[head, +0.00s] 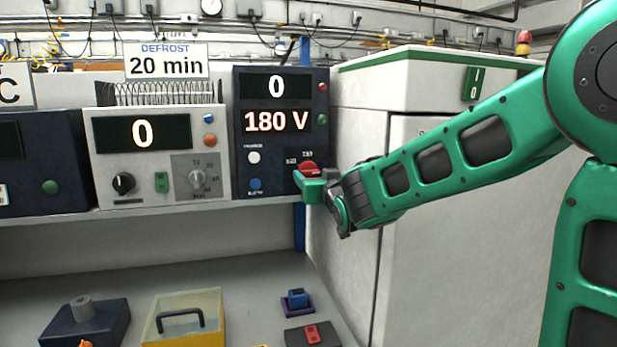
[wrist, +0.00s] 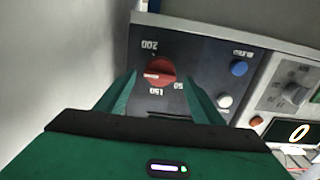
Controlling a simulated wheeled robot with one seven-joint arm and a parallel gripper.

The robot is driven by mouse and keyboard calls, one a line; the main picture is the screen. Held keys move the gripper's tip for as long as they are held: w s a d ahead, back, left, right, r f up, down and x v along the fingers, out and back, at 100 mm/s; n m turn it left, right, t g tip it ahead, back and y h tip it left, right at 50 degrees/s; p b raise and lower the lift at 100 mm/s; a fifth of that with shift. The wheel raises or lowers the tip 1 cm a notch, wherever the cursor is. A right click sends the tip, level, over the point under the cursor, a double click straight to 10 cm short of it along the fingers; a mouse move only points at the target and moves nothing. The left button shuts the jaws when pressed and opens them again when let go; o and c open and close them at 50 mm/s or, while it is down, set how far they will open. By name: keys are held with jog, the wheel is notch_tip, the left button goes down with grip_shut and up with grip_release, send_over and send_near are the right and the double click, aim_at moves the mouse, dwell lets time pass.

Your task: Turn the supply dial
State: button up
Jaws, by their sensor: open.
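The supply dial (head: 309,168) is a red knob at the lower right of the dark supply panel (head: 242,105). The panel's displays read 0 and 180 V. In the wrist view the red dial (wrist: 159,71) shows upside down, with 200, 150 and 50 marked around it. My gripper (head: 310,185) is at the panel in front of the dial and partly covers it in the head view. In the wrist view my gripper (wrist: 158,92) is open, its green fingers on either side of the dial with a gap to each. Whether the fingertips reach the dial's depth is unclear.
A white and a blue button (head: 255,184) lie left of the dial. A light grey unit (head: 155,160) with knobs stands left of the panel; a large white cabinet (head: 420,230) stands right.

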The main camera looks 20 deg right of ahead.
aim_at(312, 173)
jog(key=shift+w, duration=1.7)
jog(key=c, duration=1)
jog(key=shift+a, duration=0.2)
jog(key=shift+c, duration=0.2)
jog(key=shift+d, duration=0.15)
jog(key=shift+m, duration=0.3)
jog(key=shift+d+m, duration=0.15)
jog(key=shift+m, duration=2.45)
